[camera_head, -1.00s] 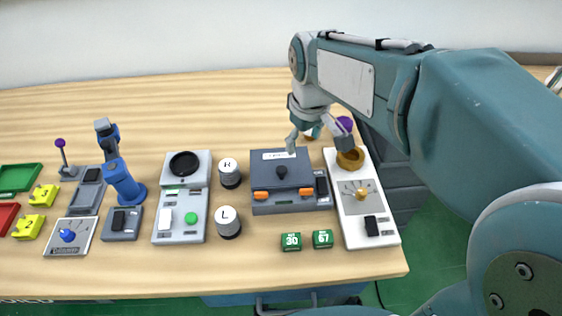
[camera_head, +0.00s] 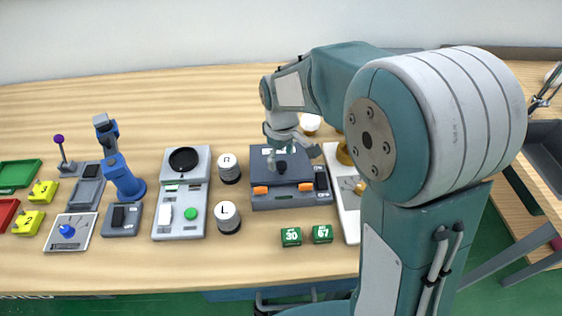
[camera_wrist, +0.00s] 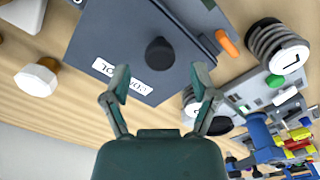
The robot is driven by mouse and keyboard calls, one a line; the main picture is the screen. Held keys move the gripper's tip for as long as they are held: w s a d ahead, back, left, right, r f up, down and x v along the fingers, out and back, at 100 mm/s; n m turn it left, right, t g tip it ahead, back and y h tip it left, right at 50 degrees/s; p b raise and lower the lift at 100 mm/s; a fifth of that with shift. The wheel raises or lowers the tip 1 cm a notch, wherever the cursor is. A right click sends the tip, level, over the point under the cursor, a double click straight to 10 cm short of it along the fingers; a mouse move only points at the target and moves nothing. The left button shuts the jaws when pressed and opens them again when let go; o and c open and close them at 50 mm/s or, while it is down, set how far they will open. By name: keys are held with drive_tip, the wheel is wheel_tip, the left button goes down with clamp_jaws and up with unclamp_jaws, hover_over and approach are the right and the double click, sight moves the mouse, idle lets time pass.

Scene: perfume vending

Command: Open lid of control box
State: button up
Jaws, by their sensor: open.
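The control box (camera_head: 290,201) is a dark grey box on the table with two orange latches (camera_head: 260,190) on its front. Its lid (camera_head: 258,160) looks shut and carries a black knob (camera_head: 282,167), partly behind my gripper in the head view. In the wrist view the lid (camera_wrist: 115,35) shows a white label and the knob (camera_wrist: 160,54); one orange latch (camera_wrist: 227,42) shows too. My gripper (camera_wrist: 162,84) is open and empty above the lid, its fingers spread to either side of the knob in the picture and apart from it.
White cylinders marked R (camera_head: 229,168) and L (camera_head: 229,217) stand left of the box. Green blocks 30 (camera_head: 291,237) and 67 (camera_head: 323,234) lie in front. A white panel (camera_head: 348,215) is close on the right, partly hidden by my arm.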

drive_tip(key=shift+f, duration=1.15)
drive_tip(key=shift+c, duration=0.3)
clamp_jaws()
drive_tip(key=shift+r, duration=0.1)
